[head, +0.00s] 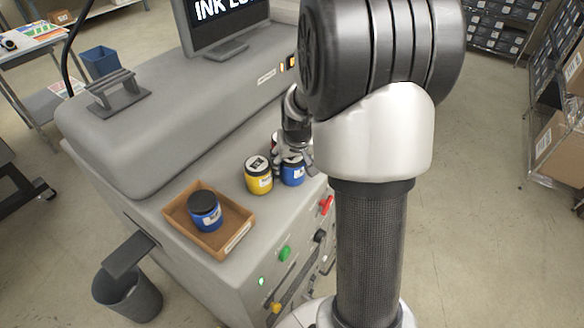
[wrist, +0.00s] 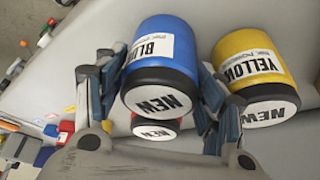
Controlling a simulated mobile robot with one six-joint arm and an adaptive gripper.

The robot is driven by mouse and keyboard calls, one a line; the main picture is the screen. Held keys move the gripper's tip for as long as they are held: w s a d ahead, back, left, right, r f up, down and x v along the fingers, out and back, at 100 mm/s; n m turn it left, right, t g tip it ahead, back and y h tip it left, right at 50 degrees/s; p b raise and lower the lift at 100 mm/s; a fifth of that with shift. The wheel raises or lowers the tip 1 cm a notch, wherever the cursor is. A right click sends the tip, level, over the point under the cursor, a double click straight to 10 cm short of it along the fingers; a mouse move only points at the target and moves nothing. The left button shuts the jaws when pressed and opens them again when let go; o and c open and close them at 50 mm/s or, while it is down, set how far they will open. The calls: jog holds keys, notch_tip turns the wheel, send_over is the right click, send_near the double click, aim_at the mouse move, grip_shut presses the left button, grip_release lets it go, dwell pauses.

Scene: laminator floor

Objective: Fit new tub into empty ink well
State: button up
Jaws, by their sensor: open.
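A blue tub with a black lid marked NEW (wrist: 160,65) stands between the fingers of my gripper (wrist: 160,80) in the wrist view. The fingers are open on either side of it; I cannot tell whether they touch it. In the head view this blue tub (head: 292,172) is on the machine's ledge, partly behind my gripper (head: 292,150). A yellow tub marked NEW (head: 258,178) stands beside it, also in the wrist view (wrist: 248,62). A red tub marked NEW (wrist: 155,128) shows partly behind the blue one. I cannot make out an empty ink well.
A cardboard tray (head: 180,226) on the ledge holds a blue tub with a plain black lid (head: 205,212). A bin (head: 130,292) stands on the floor at front left.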

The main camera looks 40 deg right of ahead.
jog(key=shift+c, duration=0.5)
jog(key=c, duration=0.8)
jog(key=shift+c, duration=0.8)
jog(key=shift+r, duration=0.15)
